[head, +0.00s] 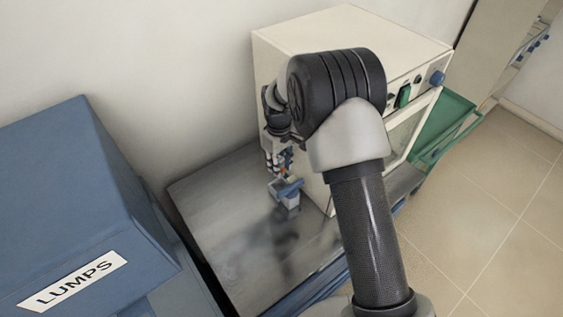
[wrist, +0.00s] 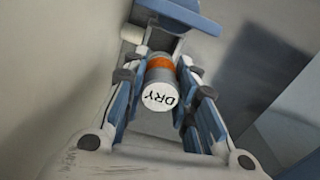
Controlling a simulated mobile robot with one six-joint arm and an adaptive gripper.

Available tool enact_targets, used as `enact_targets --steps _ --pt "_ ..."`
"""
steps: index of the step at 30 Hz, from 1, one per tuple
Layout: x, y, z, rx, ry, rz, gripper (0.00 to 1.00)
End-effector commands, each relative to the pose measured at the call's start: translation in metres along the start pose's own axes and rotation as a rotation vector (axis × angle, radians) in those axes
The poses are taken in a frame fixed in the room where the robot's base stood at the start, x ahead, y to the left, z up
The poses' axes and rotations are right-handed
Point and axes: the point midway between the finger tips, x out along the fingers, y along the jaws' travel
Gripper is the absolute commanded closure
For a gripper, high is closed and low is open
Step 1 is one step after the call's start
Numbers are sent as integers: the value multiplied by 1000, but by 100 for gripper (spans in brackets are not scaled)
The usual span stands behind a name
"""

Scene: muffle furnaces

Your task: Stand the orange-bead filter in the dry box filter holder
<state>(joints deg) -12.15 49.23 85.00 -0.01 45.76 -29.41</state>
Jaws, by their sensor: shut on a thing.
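The orange-bead filter (wrist: 160,92) is a grey cylinder with an orange band and a white cap marked DRY. My gripper (wrist: 165,95) is shut on it, with a blue-padded finger on each side. A blue and light-grey holder (head: 286,194) stands on the metal bench just below my gripper (head: 278,160) in the head view. In the wrist view, a blue part (wrist: 185,13) of what looks like this holder lies beyond the filter's far end. I cannot tell whether the filter's lower end touches the holder or is inside it.
A cream box-shaped unit (head: 340,35) stands right behind my arm on the metal bench (head: 225,215). A blue bin marked LUMPS (head: 72,284) is at the left. A green tray (head: 445,125) is at the right. The bench's front left is clear.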

Motion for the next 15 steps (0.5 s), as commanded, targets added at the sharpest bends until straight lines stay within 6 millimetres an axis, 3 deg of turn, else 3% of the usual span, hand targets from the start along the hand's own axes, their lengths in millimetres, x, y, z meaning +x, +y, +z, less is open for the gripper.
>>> enact_targets --steps 15 --pt "34 0 0 1 0 0 98"
